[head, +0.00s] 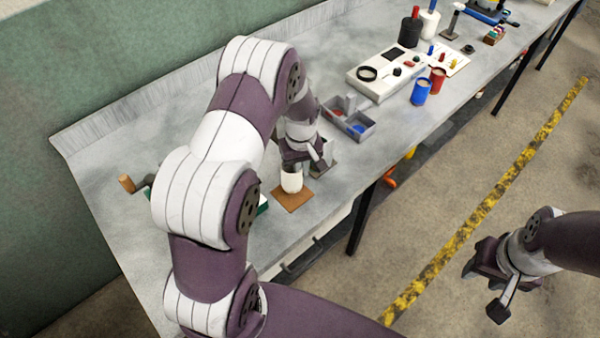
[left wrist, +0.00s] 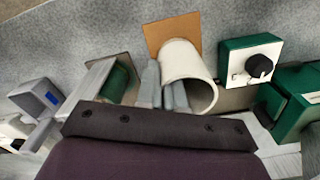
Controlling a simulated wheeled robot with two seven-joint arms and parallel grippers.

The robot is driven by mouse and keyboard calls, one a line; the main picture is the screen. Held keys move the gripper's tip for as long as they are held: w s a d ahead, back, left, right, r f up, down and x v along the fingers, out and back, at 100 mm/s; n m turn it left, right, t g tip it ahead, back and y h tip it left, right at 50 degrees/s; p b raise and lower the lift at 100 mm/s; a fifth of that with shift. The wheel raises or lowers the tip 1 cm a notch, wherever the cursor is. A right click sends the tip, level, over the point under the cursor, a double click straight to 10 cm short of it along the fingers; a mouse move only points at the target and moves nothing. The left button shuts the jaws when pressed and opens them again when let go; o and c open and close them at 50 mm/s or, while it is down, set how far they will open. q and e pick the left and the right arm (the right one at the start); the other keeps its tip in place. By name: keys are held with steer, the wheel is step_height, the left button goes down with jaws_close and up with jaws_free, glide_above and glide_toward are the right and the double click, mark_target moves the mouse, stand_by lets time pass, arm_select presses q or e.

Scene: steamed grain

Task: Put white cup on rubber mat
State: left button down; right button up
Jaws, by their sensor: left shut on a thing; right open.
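The white cup (head: 292,183) is upright at the brown square mat (head: 293,203); I cannot tell whether it rests on it or hangs just above. My left gripper (head: 303,165) is shut on the cup from above. In the left wrist view the cup (left wrist: 186,62) shows its open rim, with the grey fingers (left wrist: 165,90) closed at its left side. A dark grey square (head: 325,165), which may be the rubber mat, lies just right of the brown one, partly hidden by my gripper. My right gripper (head: 482,291) is open and empty over the floor.
A grey divided tray (head: 350,122) stands beyond the dark square. Further right are a white control panel (head: 386,74), a blue cup (head: 421,92) and a red cup (head: 438,80). A green box with a black knob (left wrist: 252,62) stands near the cup. The table's front edge is close.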

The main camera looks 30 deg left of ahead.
mark_target(300, 177)
arm_select(q)
step_height(300, 177, down, 4)
steer(key=shift+r+p, duration=0.1)
steer(key=shift+p, duration=0.4)
steer(key=shift+a+f, duration=0.2)
steer(key=shift+d+f, duration=0.1)
steer(key=shift+d, duration=0.1)
steer(key=c, duration=1.4)
jaws_free()
steer(key=shift+s, duration=0.1)
steer(key=shift+o, duration=0.7)
steer(key=shift+a, duration=0.1)
